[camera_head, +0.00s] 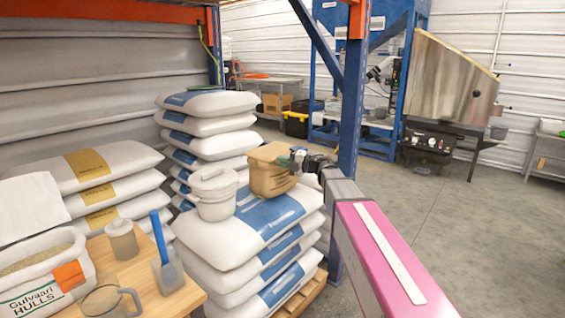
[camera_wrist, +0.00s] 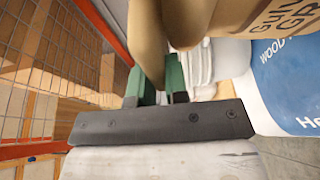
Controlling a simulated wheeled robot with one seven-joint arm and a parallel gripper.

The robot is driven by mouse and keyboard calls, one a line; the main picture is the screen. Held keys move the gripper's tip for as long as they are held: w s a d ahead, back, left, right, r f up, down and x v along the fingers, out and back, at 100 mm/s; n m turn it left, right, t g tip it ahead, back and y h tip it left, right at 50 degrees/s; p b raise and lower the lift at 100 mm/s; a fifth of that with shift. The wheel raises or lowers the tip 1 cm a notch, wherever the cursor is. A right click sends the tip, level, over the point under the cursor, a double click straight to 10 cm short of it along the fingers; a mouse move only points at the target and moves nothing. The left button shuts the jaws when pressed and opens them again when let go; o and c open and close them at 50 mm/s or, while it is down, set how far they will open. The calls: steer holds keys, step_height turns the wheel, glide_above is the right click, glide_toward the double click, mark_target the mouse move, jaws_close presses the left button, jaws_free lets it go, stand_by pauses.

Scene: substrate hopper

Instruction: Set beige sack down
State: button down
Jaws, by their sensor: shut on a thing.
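The beige sack (camera_head: 268,172) is at the top of the front stack of white sacks with blue labels (camera_head: 262,214). It fills the top of the wrist view (camera_wrist: 215,25), with dark lettering on its right side. My gripper (camera_head: 296,158) reaches it from the right. In the wrist view the green fingers (camera_wrist: 160,88) are shut on the sack's near edge. The sack looks close above or on the stack's top; I cannot tell whether it touches.
A white lidded bucket (camera_head: 213,192) stands just left of the beige sack on the same stack. A blue rack post (camera_head: 352,100) rises behind my arm. A wooden table (camera_head: 150,285) with a jug, a scoop and an open hulls sack is at the front left. Open floor (camera_head: 450,215) lies right.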

steer(key=c, duration=1.1)
jaws_free()
steer(key=shift+r, duration=0.1)
steer(key=d+m+t+h, duration=0.3)
steer(key=d+m+t, duration=0.55)
steer(key=d, duration=0.65)
steer(key=s+d+f+m+h, duration=0.3)
steer(key=d+f+m+h, duration=0.9)
steer(key=f+m+h, duration=0.4)
steer(key=s+d+f+m+g+h, duration=0.1)
steer(key=s+f+m+g, duration=0.5)
steer(key=s+f, duration=0.25)
steer(key=s+a+f+g+y, duration=0.1)
steer(key=s+f+g, duration=0.1)
steer(key=s, duration=0.3)
steer(key=s+a+f+m+g+y, duration=0.1)
steer(key=s+f+g, duration=0.2)
steer(key=s, duration=0.1)
steer(key=s+a+f+m+g, duration=0.1)
steer(key=s+a+f+g, duration=0.1)
steer(key=s, duration=0.3)
steer(key=shift+s+a+f+g+y, duration=0.1)
steer(key=shift+s+f+g+y, duration=0.25)
steer(key=shift+g, duration=0.2)
